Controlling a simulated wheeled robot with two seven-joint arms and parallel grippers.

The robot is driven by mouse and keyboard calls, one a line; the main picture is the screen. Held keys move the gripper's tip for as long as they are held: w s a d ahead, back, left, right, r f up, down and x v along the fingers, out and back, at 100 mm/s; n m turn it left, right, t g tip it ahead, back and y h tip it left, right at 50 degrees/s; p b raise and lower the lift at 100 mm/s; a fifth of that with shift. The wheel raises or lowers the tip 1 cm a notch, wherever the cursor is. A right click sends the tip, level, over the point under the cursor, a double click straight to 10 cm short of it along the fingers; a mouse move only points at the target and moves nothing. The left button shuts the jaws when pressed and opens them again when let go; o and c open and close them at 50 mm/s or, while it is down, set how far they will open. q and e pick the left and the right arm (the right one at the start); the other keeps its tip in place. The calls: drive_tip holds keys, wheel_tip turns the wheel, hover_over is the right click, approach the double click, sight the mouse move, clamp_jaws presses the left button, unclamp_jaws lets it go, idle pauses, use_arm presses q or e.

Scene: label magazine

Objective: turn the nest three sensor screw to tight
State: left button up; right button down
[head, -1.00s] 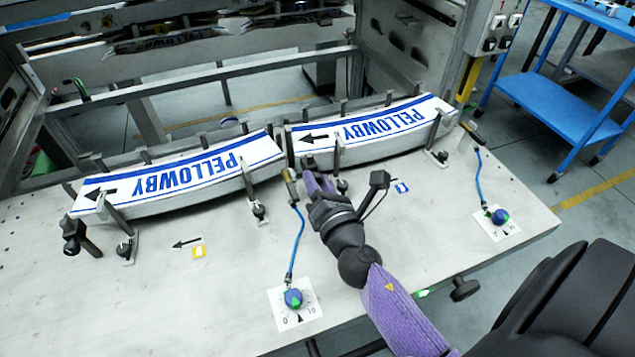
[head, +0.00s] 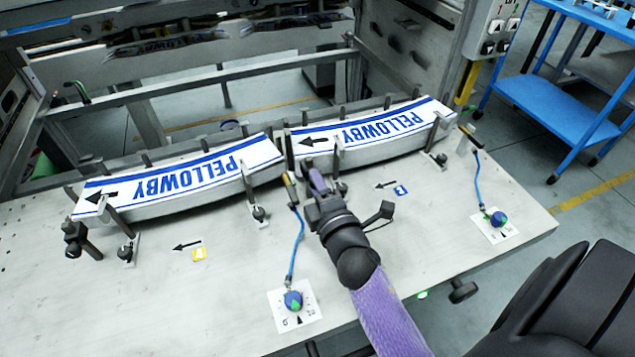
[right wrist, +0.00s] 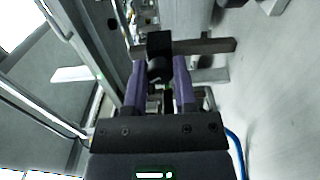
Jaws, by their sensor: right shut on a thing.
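My right gripper (head: 314,180) reaches in beside the middle of the row of label stacks, at the front edge of the right stack. In the right wrist view its two purple fingers (right wrist: 160,88) are shut on a small black screw knob (right wrist: 157,70), which sits in front of a black block (right wrist: 158,43) on a grey bar (right wrist: 205,46). In the head view the fingers and wrist hide the knob. A sensor with a blue cable (head: 298,235) stands just left of the gripper. My left gripper is not in view.
Two label stacks marked PELLOWBY (head: 185,178) (head: 375,130) lie between upright posts. Black clamp knobs (head: 259,213) (head: 440,158) stand in front. Blue-green dials (head: 293,300) (head: 497,218) sit on the bench. The bench (head: 200,300) is clear at front left.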

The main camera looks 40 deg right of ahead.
drive_tip(key=shift+m+p, duration=0.35)
drive_tip(key=shift+m, duration=1.15)
drive_tip(key=shift+f, duration=0.1)
drive_tip(key=c, duration=0.7)
unclamp_jaws()
